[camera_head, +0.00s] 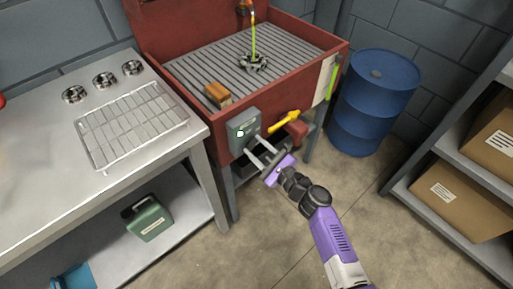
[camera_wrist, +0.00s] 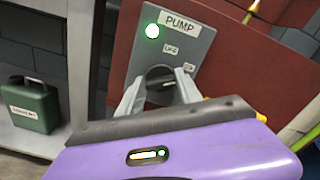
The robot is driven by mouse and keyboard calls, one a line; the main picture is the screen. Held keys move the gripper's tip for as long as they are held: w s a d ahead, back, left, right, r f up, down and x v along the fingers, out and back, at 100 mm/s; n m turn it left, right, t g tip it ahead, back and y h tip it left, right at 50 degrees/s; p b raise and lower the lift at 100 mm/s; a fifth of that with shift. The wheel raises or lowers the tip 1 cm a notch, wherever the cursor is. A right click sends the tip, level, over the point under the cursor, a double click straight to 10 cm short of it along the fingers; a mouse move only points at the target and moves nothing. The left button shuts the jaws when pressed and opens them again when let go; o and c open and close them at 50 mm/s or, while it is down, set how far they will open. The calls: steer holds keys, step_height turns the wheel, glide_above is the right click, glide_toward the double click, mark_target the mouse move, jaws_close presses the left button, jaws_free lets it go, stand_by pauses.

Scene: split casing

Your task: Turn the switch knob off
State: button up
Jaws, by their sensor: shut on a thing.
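The switch box (camera_head: 243,123) is a grey panel on the front of the red parts washer. In the wrist view the panel (camera_wrist: 196,48) carries a "PUMP" label, a lit green lamp (camera_wrist: 152,31) and two small labels that I cannot read surely. The round dark switch knob (camera_wrist: 159,71) sits low on the panel, between my fingertips. My gripper (camera_head: 254,148) reaches the panel from the front; in the wrist view my gripper (camera_wrist: 160,86) has one finger on each side of the knob and is shut on it. The knob's pointer direction is not clear.
A yellow handle (camera_head: 285,121) sticks out just right of the panel. The red washer basin (camera_head: 325,58) holds a brush (camera_head: 217,94). A steel bench (camera_head: 50,150) stands left, a blue drum (camera_head: 375,100) right. Open floor lies in front.

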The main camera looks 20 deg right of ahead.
steer(key=n+b, duration=0.1)
steer(key=b, duration=0.1)
steer(key=n+b, duration=0.2)
steer(key=shift+f, duration=0.3)
steer(key=n+b, duration=0.2)
steer(key=n, duration=0.1)
steer(key=shift+b, duration=0.4)
steer(key=n+b, duration=0.3)
steer(key=shift+a, duration=0.1)
steer(key=shift+s+n+b, duration=0.1)
steer(key=shift+n+b, duration=0.95)
steer(key=shift+n, duration=0.15)
steer(key=shift+r, duration=0.1)
steer(key=o, duration=1.4)
